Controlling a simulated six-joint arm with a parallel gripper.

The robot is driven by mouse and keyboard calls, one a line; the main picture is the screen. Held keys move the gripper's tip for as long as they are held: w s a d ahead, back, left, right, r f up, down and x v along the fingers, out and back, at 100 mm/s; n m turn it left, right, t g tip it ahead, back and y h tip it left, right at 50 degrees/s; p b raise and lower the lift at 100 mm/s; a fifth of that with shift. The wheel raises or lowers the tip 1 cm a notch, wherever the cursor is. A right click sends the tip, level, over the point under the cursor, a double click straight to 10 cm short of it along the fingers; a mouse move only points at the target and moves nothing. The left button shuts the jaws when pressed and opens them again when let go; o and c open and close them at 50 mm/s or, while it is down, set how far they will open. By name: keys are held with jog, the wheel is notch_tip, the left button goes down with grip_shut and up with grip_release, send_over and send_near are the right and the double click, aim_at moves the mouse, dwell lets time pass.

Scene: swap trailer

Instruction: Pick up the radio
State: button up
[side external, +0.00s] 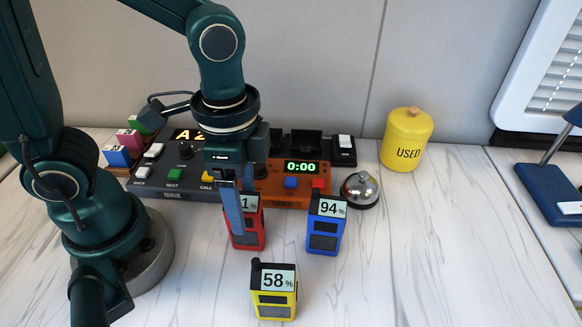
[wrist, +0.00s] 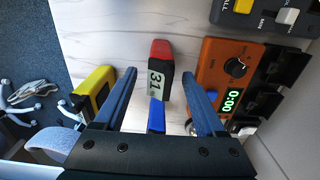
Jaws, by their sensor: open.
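Three radios stand on the white marbled table. The red radio (side external: 246,238) has a display that is partly hidden by my gripper; in the wrist view the red radio (wrist: 161,52) shows 31. The blue radio (side external: 325,228) shows 94% and stands to its right. The yellow radio (side external: 273,301) shows 58% and is nearest the side camera; it also shows in the wrist view (wrist: 92,88). My gripper (side external: 240,212) points down at the red radio. In the wrist view its open, empty fingers (wrist: 159,76) frame the red radio. Contact cannot be told.
An orange timer box (side external: 265,188) reading 0:00 stands close behind the radios, beside a dark queue console (side external: 150,182). A silver bell (side external: 360,190) and a yellow USED canister (side external: 407,140) are to the right. The table's front right is clear.

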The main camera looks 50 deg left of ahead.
aim_at(246, 218)
jog(key=shift+f, duration=2.3)
jog(key=shift+c, duration=0.3)
grip_shut()
